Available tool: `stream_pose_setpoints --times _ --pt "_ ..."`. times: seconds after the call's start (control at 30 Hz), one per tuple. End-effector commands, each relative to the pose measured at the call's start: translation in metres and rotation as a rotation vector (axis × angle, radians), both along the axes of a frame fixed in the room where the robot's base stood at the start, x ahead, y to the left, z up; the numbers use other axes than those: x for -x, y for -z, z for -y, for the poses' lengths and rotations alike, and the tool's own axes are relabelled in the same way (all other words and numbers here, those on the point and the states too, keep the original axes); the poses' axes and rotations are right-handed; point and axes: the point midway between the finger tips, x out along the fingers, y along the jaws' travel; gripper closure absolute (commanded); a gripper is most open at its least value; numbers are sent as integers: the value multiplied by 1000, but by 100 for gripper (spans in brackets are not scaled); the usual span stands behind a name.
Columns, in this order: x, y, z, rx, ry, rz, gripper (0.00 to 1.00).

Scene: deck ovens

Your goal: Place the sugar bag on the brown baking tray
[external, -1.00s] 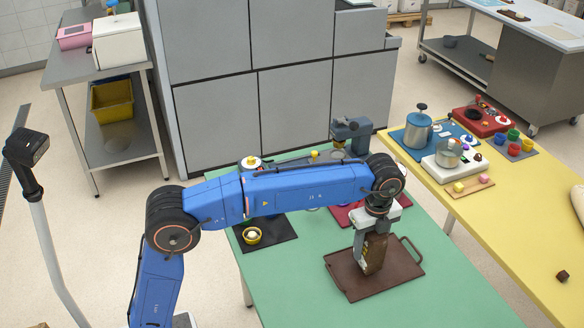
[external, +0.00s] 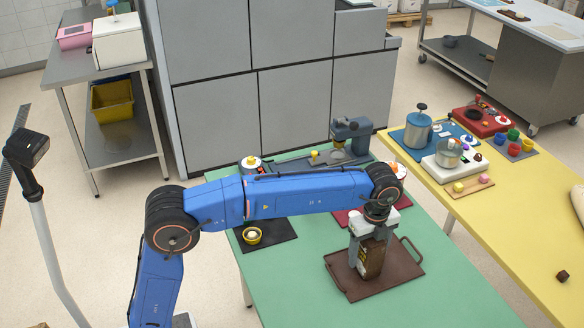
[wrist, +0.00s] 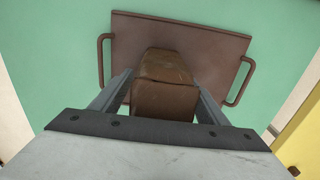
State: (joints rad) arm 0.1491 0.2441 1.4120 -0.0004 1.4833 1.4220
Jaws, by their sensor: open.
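The sugar bag (external: 371,259) is a dark brown upright packet with a printed side. It stands on the brown baking tray (external: 402,272), near the tray's middle, on the green table. My gripper (external: 372,236) is right above it, pointing down. In the wrist view the bag (wrist: 165,98) lies between the two fingers of my gripper (wrist: 165,92), which are open around its upper part. The tray (wrist: 205,38), with a handle at each end, shows beyond it. The bag's underside is hidden.
A yellow table (external: 520,240) with a blue pot (external: 418,130) stands to the right. The green table's front is clear.

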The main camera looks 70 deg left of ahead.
Motion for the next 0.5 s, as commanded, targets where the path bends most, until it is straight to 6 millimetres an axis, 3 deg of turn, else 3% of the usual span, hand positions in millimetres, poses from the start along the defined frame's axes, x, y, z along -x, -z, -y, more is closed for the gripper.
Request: stream_pose_setpoints --times 0.27,0.5 --pt "-1 -24 0 0 0 2 32" --pt "-1 -71 0 1 0 3 32"
